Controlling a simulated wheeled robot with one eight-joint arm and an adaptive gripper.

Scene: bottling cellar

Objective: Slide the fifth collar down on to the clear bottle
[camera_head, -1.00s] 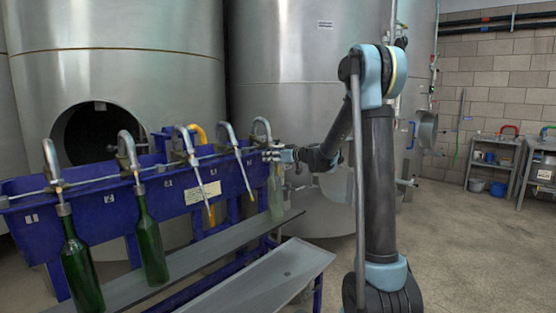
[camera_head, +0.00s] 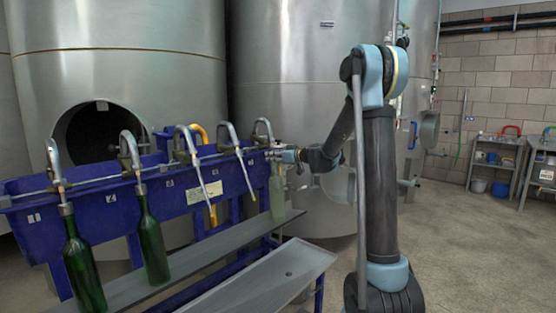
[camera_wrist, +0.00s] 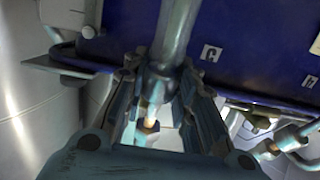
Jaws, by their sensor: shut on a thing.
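The clear bottle (camera_head: 278,196) stands upright under the fifth curved spout (camera_head: 262,127), at the right end of the blue filler. My gripper (camera_head: 273,155) is at that spout, just above or at the bottle's top. In the wrist view its two fingers (camera_wrist: 161,75) are closed around a grey metal collar (camera_wrist: 164,70) on the fifth spout (camera_wrist: 178,30). A tube end with a yellowish tip (camera_wrist: 150,126) shows between the fingers below. In the head view the collar is hidden by the gripper, and I cannot tell whether it touches the bottle.
Green bottles stand under the first spout (camera_head: 84,265) and the second (camera_head: 151,245). The third and fourth spouts have bare, slanting yellow-tipped tubes (camera_head: 210,188). A grey shelf (camera_head: 190,262) runs below, with a grey tray (camera_head: 270,275) in front. Steel tanks (camera_head: 320,60) stand close behind.

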